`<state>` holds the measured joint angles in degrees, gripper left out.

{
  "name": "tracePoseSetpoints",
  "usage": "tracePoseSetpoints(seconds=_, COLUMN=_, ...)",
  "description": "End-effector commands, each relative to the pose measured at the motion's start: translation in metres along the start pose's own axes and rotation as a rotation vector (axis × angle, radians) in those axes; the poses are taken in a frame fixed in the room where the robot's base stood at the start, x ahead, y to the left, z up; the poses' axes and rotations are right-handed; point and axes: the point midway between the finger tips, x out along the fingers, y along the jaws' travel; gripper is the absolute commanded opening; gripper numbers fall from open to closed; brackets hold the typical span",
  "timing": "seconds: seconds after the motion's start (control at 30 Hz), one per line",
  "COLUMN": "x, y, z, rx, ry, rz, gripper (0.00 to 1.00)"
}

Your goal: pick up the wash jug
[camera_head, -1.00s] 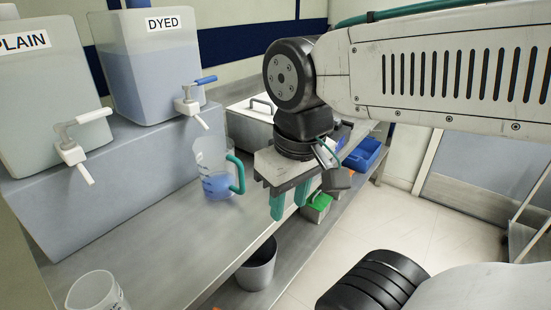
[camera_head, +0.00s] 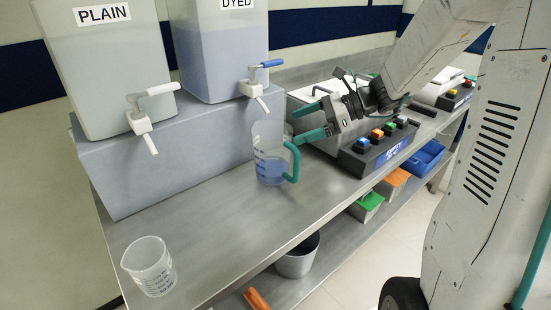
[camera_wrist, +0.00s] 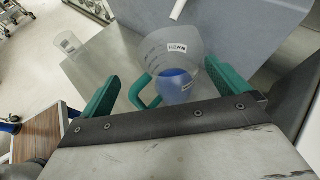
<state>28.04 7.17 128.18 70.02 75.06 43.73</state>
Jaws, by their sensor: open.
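The wash jug (camera_head: 270,158) is a clear jug with a teal handle and some blue liquid in it. It stands upright on the steel counter, in front of the tank marked DYED. My gripper (camera_head: 308,122) is just to the right of the jug, with teal fingers open toward it. In the wrist view the jug (camera_wrist: 172,62) and its handle sit between and beyond the open fingers of my gripper (camera_wrist: 168,88). I cannot tell whether a finger touches the jug.
A clear beaker (camera_head: 149,266) stands at the counter's front left. The PLAIN tank (camera_head: 105,75) and DYED tank (camera_head: 218,55) stand on a grey block (camera_head: 165,165) with taps overhanging. A button box (camera_head: 375,148) is right of my gripper. A grey bucket (camera_head: 297,258) is on the shelf below.

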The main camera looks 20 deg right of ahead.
Motion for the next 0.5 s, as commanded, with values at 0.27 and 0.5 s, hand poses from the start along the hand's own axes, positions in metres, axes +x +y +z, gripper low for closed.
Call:
tracePoseSetpoints(seconds=0.27, x=0.015, y=-0.016, z=-0.005, rx=0.07, ry=-0.037, rz=-0.038, gripper=1.0)
tracePoseSetpoints(seconds=0.5, x=0.047, y=-0.015, z=-0.004, rx=0.068, ry=-0.036, rz=-0.034, gripper=1.0)
